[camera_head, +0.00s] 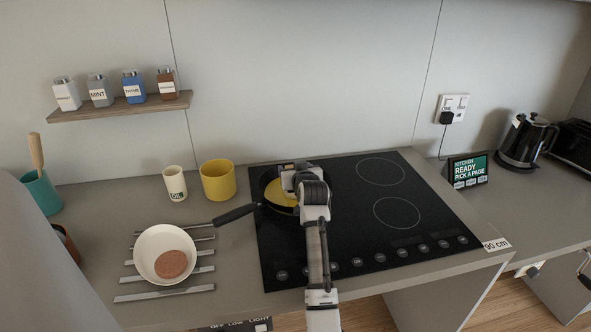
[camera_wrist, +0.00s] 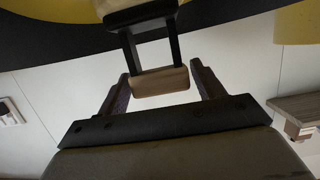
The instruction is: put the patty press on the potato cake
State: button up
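The patty press shows in the wrist view, with a wooden handle bar (camera_wrist: 160,81), two dark posts and a pale block at the top. My gripper (camera_wrist: 160,72) has its fingertips at both ends of the bar and looks shut on it. In the head view my gripper (camera_head: 300,180) is over the black pan (camera_head: 270,206) on the hob. A flat yellow round (camera_head: 279,196), apparently the potato cake, lies in the pan, partly hidden by my arm. It seems to show in the wrist view (camera_wrist: 45,8). Whether the press touches it is hidden.
A cream bowl (camera_head: 143,257) with a brown disc (camera_head: 171,264) stands on a metal rack left of the hob (camera_head: 345,235). A yellow mug (camera_head: 218,181) and oil pot (camera_head: 174,184) stand behind the pan handle (camera_head: 234,215). The hob's right side is clear.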

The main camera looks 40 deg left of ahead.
jog(key=shift+o, duration=0.9)
